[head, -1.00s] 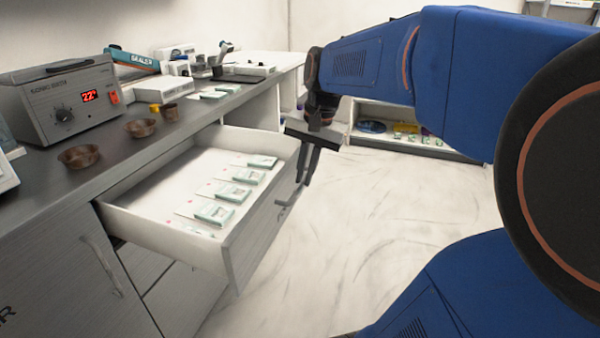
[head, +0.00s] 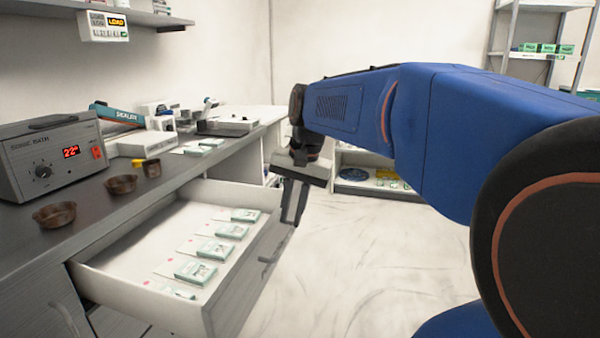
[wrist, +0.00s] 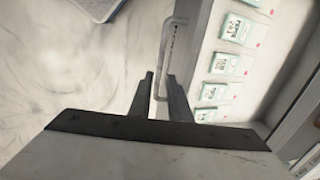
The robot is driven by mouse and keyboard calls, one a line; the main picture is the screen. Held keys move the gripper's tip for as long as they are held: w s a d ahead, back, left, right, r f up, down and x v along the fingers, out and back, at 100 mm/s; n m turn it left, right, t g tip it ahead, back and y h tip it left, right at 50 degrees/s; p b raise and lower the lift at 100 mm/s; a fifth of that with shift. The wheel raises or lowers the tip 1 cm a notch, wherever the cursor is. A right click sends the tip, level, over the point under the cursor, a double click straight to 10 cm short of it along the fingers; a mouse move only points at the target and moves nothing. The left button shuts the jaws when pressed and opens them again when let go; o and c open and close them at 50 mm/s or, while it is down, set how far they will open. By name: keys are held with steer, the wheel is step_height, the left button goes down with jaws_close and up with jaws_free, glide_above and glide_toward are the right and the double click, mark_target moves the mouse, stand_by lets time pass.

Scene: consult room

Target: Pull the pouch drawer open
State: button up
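The pouch drawer (head: 135,300) stands pulled well out from under the counter. Several green-and-white pouches (head: 196,272) lie inside in a row. Its front has a grey bar handle (head: 268,254), which also shows in the wrist view (wrist: 166,50). My gripper (head: 293,218) points down just outside the drawer front, above and beyond the handle in the head view. In the wrist view its two fingers (wrist: 160,76) are apart, with the lower end of the handle seen between them. The head view shows the fingertips clear of the handle.
A low shelf (head: 350,188) with items stands behind my gripper. The pale floor (head: 370,250) right of the drawer is clear.

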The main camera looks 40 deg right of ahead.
step_height(320, 180, up, 13)
steer(key=s+d, duration=0.1)
steer(key=s, duration=0.1)
steer(key=shift+d, duration=0.2)
steer(key=shift+f, duration=0.2)
steer(key=s+a+f+n+t, duration=0.1)
steer(key=s+a+f+n, duration=0.2)
steer(key=f, duration=0.5)
steer(key=s+a+f+n+t, duration=0.1)
steer(key=s+a+f+n, duration=0.2)
steer(key=f, duration=0.5)
steer(key=s+a+f+n+t+h, duration=0.1)
steer(key=s+a+f+n, duration=0.3)
steer(key=f, duration=0.5)
steer(key=shift+a+n, duration=0.4)
steer(key=shift+a, duration=0.15)
